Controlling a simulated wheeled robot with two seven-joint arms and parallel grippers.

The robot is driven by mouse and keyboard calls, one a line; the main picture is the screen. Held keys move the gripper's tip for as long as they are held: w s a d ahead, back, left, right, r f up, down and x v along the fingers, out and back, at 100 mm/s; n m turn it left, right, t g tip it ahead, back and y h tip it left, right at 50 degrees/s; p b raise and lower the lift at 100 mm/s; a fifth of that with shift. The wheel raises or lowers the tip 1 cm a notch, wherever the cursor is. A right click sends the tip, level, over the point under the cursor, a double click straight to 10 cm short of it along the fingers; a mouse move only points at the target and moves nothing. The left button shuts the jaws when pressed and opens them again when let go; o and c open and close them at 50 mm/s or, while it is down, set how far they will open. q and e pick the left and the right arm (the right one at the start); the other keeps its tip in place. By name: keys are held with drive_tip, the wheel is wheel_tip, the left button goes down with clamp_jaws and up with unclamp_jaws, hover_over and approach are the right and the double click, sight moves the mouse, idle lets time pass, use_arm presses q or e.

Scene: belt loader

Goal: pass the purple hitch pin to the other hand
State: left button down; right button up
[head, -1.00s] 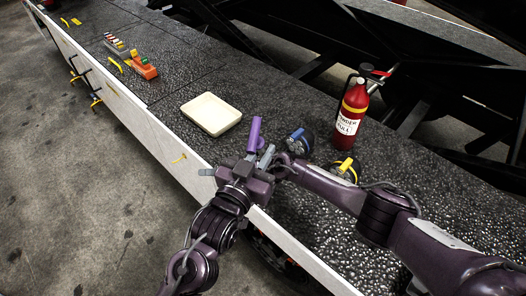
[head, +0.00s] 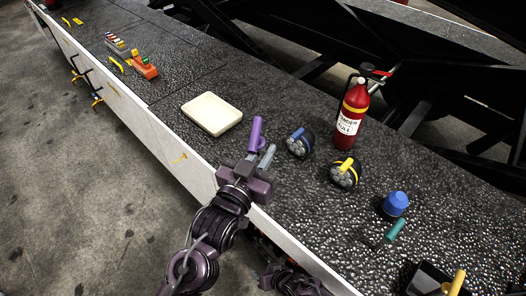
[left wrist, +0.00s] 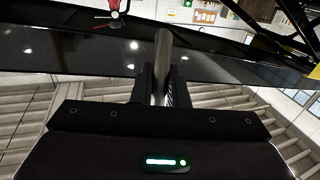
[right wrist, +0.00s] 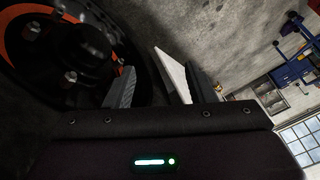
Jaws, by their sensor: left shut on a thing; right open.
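The purple hitch pin (head: 256,132) stands upright in my left gripper (head: 260,160), above the near edge of the belt loader. In the left wrist view the jaws (left wrist: 160,88) are shut on a grey rod (left wrist: 163,55), which seems to be the pin's shaft. My right gripper (right wrist: 161,86) is open and empty in the right wrist view, beside a dark wheel with an orange ring and a white panel edge. In the head view only my right arm's links show, low near the bottom edge; its fingers cannot be made out there.
A cream tray (head: 212,113) lies on the belt (head: 285,200) left of the pin. A blue-banded lamp (head: 299,143), a yellow-banded lamp (head: 344,172) and a red extinguisher (head: 351,115) stand to the right. A blue cap (head: 396,204) and teal handle (head: 394,231) are further right.

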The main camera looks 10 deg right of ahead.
drive_tip(key=s+d+f+g+h, duration=0.2)
drive_tip(key=s+d+f, duration=0.3)
drive_tip(key=s+d, duration=0.4)
drive_tip(key=s+d+f+n+g+h, duration=0.1)
drive_tip(key=s+d+f+g+h, duration=0.2)
drive_tip(key=s+d, duration=0.7)
drive_tip(key=s+f, duration=0.1)
drive_tip(key=s, duration=0.6)
drive_tip(key=shift+s+d+f, duration=0.2)
drive_tip(key=shift+f, duration=0.15)
